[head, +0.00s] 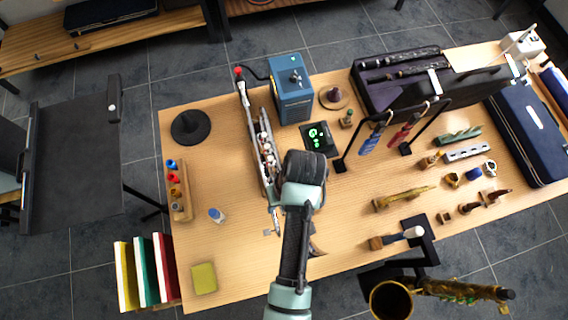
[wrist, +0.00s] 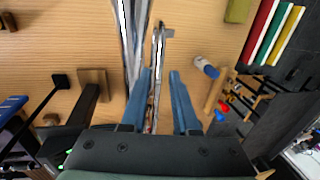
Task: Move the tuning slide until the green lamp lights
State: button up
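A long silver slide instrument (head: 265,155) lies lengthwise on the wooden table, left of my arm, in the head view. In the wrist view its silver tubes (wrist: 128,30) run down from the top edge. My gripper (wrist: 162,72) has two blue fingers spread apart, with a thin silver tube (wrist: 157,48) between them. I see a gap on the right finger's side; contact on the left side cannot be told. In the head view my wrist hides the fingers. A black tuner box (head: 320,139) shows several green glowing marks; which is the lamp I cannot tell.
A blue box (head: 290,88) stands behind the tuner. A black round stand (head: 190,126) and a small bottle (head: 216,215) are to the left. The front-left table is mostly clear.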

notch_tip(320, 180, up, 8)
jog(key=d, duration=0.1)
jog(key=shift+w+d+f, duration=0.15)
jog(key=shift+w+d, duration=0.05)
jog(key=shift+d, duration=0.05)
dwell(0.4)
